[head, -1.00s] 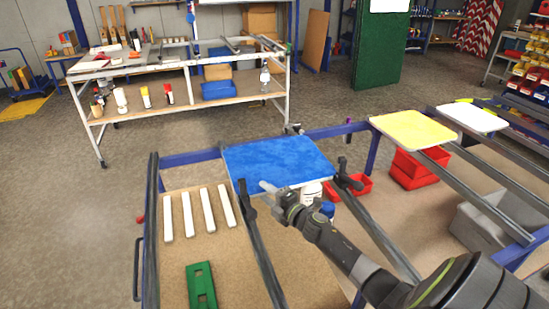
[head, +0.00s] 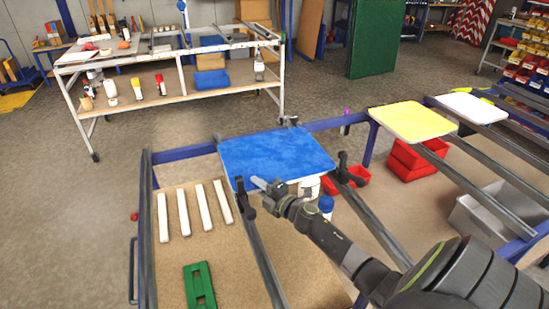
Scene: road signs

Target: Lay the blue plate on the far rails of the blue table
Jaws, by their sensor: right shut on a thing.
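The blue plate (head: 277,155) lies flat at the far end of the blue table (head: 185,153), across two dark rails (head: 262,255). My right gripper (head: 262,186) is at the plate's near edge and is shut on it. Its arm comes in from the lower right. Black clamps stand on the rails at the plate's near left corner (head: 242,200) and near right corner (head: 343,170). I cannot tell whether the plate rests fully on the rails. My left gripper is not in view.
A yellow plate (head: 412,121) and a white plate (head: 470,108) lie on rails to the right. White strips (head: 183,215) and a green slotted piece (head: 199,287) lie on the board at left. Red bins (head: 415,160) and a grey bin (head: 490,212) sit below at right.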

